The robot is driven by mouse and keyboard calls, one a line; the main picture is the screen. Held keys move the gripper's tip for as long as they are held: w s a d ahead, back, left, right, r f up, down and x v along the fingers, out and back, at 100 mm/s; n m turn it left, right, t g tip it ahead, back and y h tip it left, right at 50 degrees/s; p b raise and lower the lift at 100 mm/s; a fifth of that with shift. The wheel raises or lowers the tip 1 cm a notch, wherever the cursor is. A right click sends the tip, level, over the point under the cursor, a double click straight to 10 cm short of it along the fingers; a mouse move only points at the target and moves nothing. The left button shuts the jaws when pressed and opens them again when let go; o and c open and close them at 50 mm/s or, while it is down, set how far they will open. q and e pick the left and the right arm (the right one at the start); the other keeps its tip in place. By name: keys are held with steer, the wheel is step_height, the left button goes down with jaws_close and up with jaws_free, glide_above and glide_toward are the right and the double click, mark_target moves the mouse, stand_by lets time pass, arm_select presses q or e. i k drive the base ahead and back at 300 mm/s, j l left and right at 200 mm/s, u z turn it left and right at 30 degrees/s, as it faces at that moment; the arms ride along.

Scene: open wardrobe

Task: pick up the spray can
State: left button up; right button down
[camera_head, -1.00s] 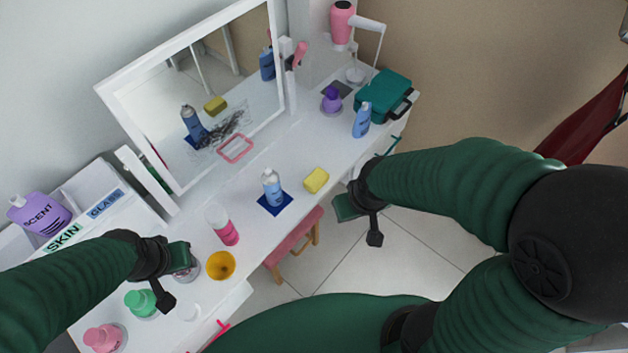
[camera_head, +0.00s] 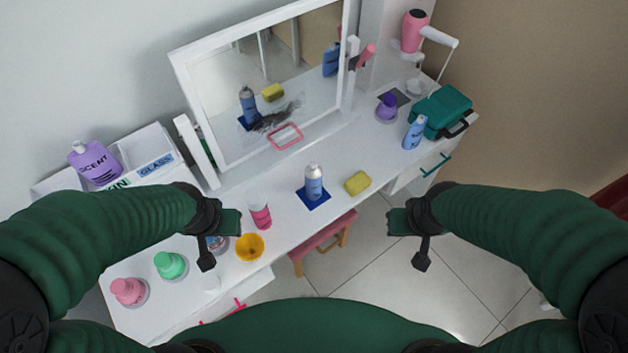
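A blue can with a pale top (camera_head: 314,184) stands upright on a dark blue square mat (camera_head: 302,203) near the table's front edge. It looks like the spray can, and its reflection shows in the mirror. A pink and white can (camera_head: 260,214) stands to its left. My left gripper (camera_head: 218,243) is open and empty, left of both cans and in front of the white table (camera_head: 235,195) in the picture. My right gripper (camera_head: 410,242) is open and empty, over the floor to the right of the blue can. Neither gripper touches a can.
A yellow sponge (camera_head: 357,183) lies right of the blue can, and an orange-yellow cup (camera_head: 249,247) stands near the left gripper. The mirror (camera_head: 215,110) rises behind. A blue spray bottle (camera_head: 414,132) and teal case (camera_head: 441,111) stand at the right end. A pink stool (camera_head: 325,243) is below.

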mark_target(313, 178)
steer(key=i+l, duration=0.35)
steer(key=l, duration=0.3)
steer(key=i+l, duration=0.2)
steer(key=l+u, duration=0.15)
steer(key=u, duration=0.3)
steer(key=i+l+u, duration=0.1)
steer(key=u, duration=0.3)
steer(key=l+u, duration=0.2)
steer(key=u, duration=0.25)
steer(key=l+u, duration=0.1)
steer(key=u, duration=0.35)
